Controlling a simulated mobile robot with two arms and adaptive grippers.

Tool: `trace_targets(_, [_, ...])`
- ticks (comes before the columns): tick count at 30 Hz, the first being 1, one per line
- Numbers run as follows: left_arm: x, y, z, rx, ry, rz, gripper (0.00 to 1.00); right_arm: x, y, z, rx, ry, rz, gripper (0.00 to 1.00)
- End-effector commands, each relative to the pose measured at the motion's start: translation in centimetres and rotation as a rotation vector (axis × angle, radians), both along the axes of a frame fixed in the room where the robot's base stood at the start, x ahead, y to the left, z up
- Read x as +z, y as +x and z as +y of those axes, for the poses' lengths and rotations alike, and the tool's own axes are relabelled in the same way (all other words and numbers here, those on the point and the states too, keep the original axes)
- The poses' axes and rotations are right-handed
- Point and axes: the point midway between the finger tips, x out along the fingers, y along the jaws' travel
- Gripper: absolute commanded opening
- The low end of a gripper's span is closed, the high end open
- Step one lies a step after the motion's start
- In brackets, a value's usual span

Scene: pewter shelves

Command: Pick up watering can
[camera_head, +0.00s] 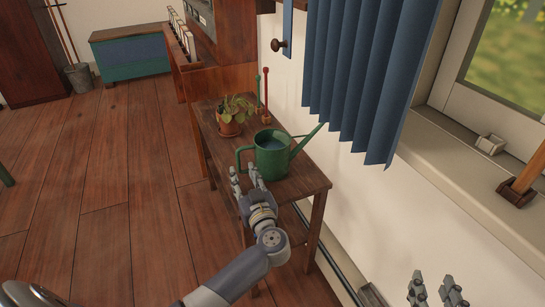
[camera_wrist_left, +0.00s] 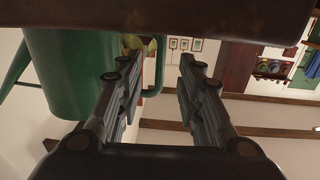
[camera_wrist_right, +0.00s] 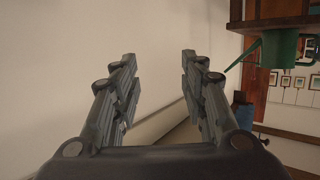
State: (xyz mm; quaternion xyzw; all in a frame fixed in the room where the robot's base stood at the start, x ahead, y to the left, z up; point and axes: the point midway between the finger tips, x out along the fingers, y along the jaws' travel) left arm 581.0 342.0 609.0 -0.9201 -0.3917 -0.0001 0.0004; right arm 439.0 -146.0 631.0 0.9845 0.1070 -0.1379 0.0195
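The green watering can (camera_head: 271,158) stands upright on a small wooden table (camera_head: 304,188), its spout to the right and its handle to the left. My left gripper (camera_head: 243,178) is open at the can's handle side. In the left wrist view the can (camera_wrist_left: 72,75) is beside one finger, and its handle (camera_wrist_left: 159,65) shows in the gap between the open fingers (camera_wrist_left: 158,75); I cannot tell whether they touch it. My right gripper (camera_head: 437,287) is open and empty at the lower right. Its wrist view shows the can (camera_wrist_right: 279,49) far off to the right.
A potted plant (camera_head: 229,127) stands behind the can, near slim red and green tools (camera_head: 264,92). A blue curtain (camera_head: 355,75) hangs over the table's right side. A windowsill (camera_head: 465,150) runs along the right.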

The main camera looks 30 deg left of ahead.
Motion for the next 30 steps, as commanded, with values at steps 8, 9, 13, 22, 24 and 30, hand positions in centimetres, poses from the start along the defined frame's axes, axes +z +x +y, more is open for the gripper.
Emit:
trace_targets(8, [0.1,1.5,1.7,0.001,0.001,-0.001,0.34,4.8,1.3,1.1,0.017,0.063,-0.253,0.40])
trace_targets(9, [0.1,1.8,2.0,0.001,0.001,-0.001,0.34,5.5,1.3,1.2,0.019,0.072,-0.286,0.40])
trace_targets(13, [0.2,2.3,2.5,0.001,0.001,-0.001,0.34,7.2,1.3,1.4,0.024,0.094,-0.367,0.40])
trace_targets(22, [0.3,2.6,2.8,0.000,-0.001,0.000,0.34,8.2,1.2,1.5,0.026,0.105,-0.410,0.40])
trace_targets(24, [0.3,2.6,2.8,0.000,-0.001,0.000,0.34,8.2,1.2,1.5,0.026,0.104,-0.409,0.40])
trace_targets(30, [0.2,2.6,2.8,0.000,-0.001,0.001,0.00,8.1,1.2,1.5,0.026,0.104,-0.408,0.40])
